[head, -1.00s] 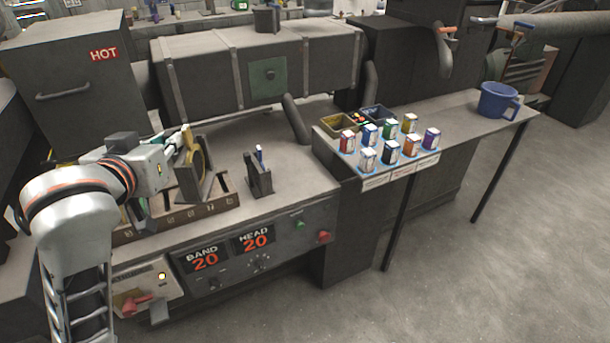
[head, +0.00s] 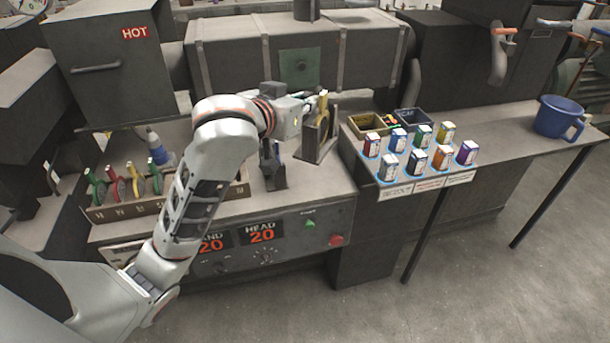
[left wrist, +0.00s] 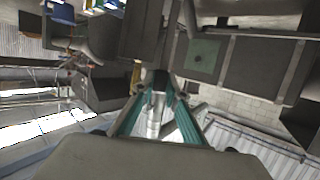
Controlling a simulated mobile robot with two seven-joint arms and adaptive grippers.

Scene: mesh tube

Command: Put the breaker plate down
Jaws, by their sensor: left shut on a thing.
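My left gripper (head: 318,106) is shut at the top of a dark upright plate with a brass-yellow edge, which I take to be the breaker plate (head: 316,138). The plate stands upright over the bench top, left of the sample boxes. I cannot tell whether its lower edge touches the bench. In the left wrist view the teal fingers (left wrist: 160,92) close together, and what they hold is small and dark there. My right gripper is not in view.
A small dark stand (head: 273,168) is just left of the plate, partly behind my arm. A rack (head: 112,212) with several coloured handles lies further left. Several small boxes (head: 415,160) on a tray and a blue jug (head: 557,117) are to the right.

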